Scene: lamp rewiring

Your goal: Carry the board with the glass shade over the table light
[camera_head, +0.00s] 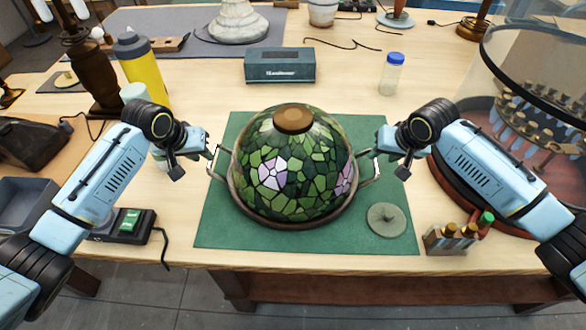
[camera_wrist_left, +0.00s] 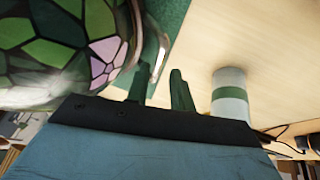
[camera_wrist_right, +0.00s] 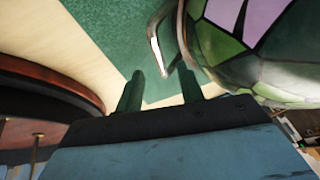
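The stained-glass shade (camera_head: 312,170), a green dome with pink flowers and a brown cap, sits on a round board (camera_head: 290,224) on the green mat. The board has a metal handle on each side. My left gripper (camera_head: 209,153) is open at the left handle (camera_head: 217,163); in the left wrist view that handle (camera_wrist_left: 160,58) shows just ahead of the fingers. My right gripper (camera_head: 372,154) is open at the right handle (camera_head: 371,170); it shows ahead of the fingers in the right wrist view (camera_wrist_right: 157,55). I cannot tell which object is the table light.
A dark turned wooden stand (camera_head: 92,72) and a yellow bottle (camera_head: 143,73) stand at left. A blue-grey box (camera_head: 280,65) and a blue-capped jar (camera_head: 392,74) are behind. A small disc (camera_head: 386,220) lies on the mat (camera_head: 228,232). A bottle rack (camera_head: 452,239) stands front right.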

